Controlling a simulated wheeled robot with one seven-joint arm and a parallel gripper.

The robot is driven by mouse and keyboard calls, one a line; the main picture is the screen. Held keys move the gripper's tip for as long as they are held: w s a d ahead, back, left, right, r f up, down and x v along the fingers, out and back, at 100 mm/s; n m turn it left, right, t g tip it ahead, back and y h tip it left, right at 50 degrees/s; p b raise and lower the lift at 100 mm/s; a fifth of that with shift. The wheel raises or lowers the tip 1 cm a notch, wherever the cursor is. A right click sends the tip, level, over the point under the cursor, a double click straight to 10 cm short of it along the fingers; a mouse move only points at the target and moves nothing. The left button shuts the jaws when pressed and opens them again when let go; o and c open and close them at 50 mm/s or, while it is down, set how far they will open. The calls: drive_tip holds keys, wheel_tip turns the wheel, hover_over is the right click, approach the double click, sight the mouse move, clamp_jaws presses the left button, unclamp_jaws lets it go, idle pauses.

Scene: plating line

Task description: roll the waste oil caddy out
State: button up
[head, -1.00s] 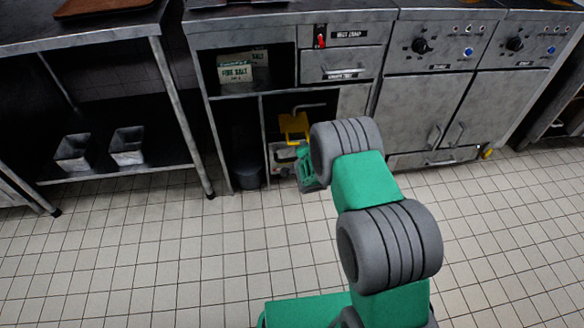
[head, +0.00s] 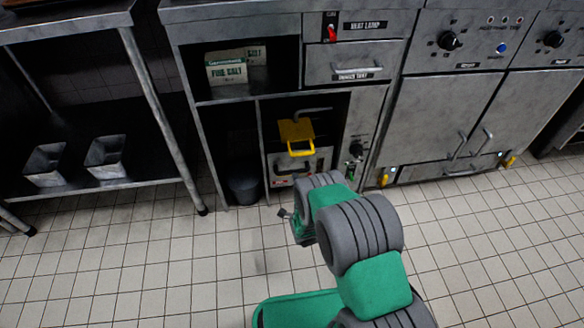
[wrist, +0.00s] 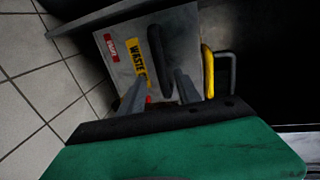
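The waste oil caddy (head: 322,163) stands in the open lower bay under the counter. It has a grey front, a yellow top part (head: 297,131) and a dark front handle. In the wrist view, the caddy's face (wrist: 122,62) carries a yellow "WASTE" label and a red label, with the dark handle (wrist: 163,45) standing out from it. My gripper (wrist: 158,92) is open, its two grey fingers apart in front of the caddy, near the handle's lower end. Contact cannot be told. In the head view, my gripper (head: 284,213) is small and low before the bay, partly hidden by my arm.
A dark bin (head: 243,187) stands in the narrow bay left of the caddy. Bay dividers flank the caddy. A steel table (head: 90,190) with two metal containers stands at left. Oven doors (head: 430,125) are at right. The tiled floor (head: 150,270) in front is clear.

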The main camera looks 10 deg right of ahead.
sight(293, 171)
drive_tip(key=b+x, duration=0.3)
drive_tip(key=x, duration=0.4)
drive_tip(key=shift+w+d, duration=0.15)
drive_tip(key=shift+c, duration=0.4)
clamp_jaws()
idle(0.6)
